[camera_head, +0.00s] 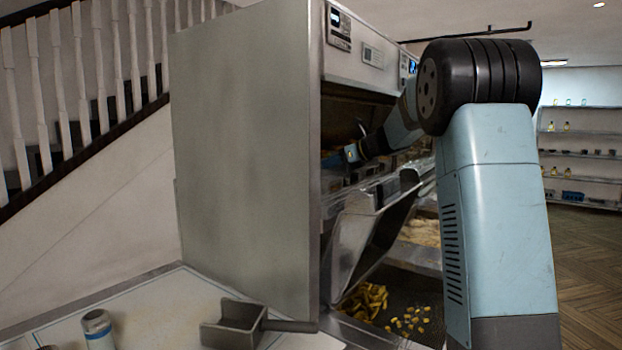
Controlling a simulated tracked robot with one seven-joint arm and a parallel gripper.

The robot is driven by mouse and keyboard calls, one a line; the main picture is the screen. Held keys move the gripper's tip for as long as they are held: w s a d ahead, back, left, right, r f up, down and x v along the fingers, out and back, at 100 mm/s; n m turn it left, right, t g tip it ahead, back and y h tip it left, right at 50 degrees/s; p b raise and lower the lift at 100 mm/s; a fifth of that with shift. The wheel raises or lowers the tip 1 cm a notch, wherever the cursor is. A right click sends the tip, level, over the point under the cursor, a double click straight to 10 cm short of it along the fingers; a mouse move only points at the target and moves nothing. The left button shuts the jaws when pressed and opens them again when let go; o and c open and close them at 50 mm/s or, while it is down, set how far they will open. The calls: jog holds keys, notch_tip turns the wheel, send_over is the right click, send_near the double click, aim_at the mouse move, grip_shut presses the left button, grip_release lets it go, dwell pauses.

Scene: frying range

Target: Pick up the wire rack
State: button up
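My arm reaches from the right into the dark open front of the steel frying range (245,150). My gripper (352,153) is at the opening, small and in shadow, partly cut off by the cabinet's side panel. I cannot make out its fingers or whether they hold anything. I cannot clearly pick out a wire rack in this view. The inside of the range is mostly hidden by the side panel and my arm.
A steel flap (372,225) hangs tilted out below the opening. Chips (365,300) and small yellow pieces lie in a dark tray below. A metal scoop (235,325) and a shaker (98,328) are on the front-left counter. Shelves (580,150) stand far right beyond open floor.

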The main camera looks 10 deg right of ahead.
grip_shut()
dwell(0.4)
